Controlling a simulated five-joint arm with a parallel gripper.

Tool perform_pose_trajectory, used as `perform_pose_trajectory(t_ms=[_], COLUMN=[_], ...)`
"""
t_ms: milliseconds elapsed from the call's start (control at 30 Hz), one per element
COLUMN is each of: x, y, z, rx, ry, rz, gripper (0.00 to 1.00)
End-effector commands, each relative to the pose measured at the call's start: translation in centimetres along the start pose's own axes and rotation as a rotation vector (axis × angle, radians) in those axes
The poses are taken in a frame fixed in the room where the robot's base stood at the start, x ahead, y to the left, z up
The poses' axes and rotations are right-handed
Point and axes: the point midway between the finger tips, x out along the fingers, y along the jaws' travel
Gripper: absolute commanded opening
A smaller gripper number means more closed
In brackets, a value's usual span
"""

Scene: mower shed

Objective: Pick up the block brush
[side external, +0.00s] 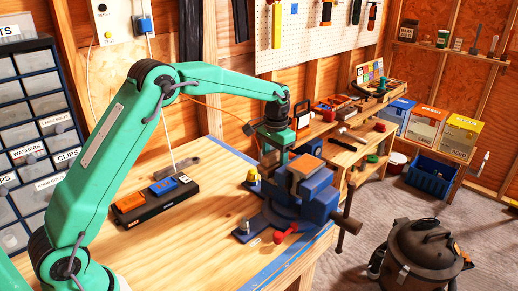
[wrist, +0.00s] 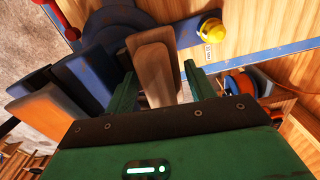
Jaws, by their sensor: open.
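A tan wooden block (wrist: 153,58), which I take to be the block brush, shows in the wrist view beside the blue vise. My gripper (wrist: 160,72) is open, with one finger on each side of the block in the picture. I cannot tell whether either finger touches it, and no bristles are clear. In the side external view my gripper (side external: 272,162) points down at the left of the blue vise (side external: 318,198). I cannot clearly pick out the block there, near the arm's end and the vise.
The vise has an orange-brown top piece (side external: 307,164) close to my gripper. A yellow knob (wrist: 213,31) and a red-ended handle (side external: 288,230) are nearby. A black tray with orange and blue items (side external: 155,199) lies to the left. The bench front is clear.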

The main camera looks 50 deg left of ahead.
Motion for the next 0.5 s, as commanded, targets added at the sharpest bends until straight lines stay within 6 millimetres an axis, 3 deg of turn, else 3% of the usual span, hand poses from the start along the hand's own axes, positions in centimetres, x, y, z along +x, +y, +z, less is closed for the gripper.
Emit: perform_pose_trajectory(t_ms=[300, 500], x=[-0.03, -0.04], y=[0.00, -0.01], z=[-0.01, -0.01], rx=[0.000, 0.000], ry=[0.000, 0.000], rz=[0.000, 0.000], gripper=[0.55, 0.18])
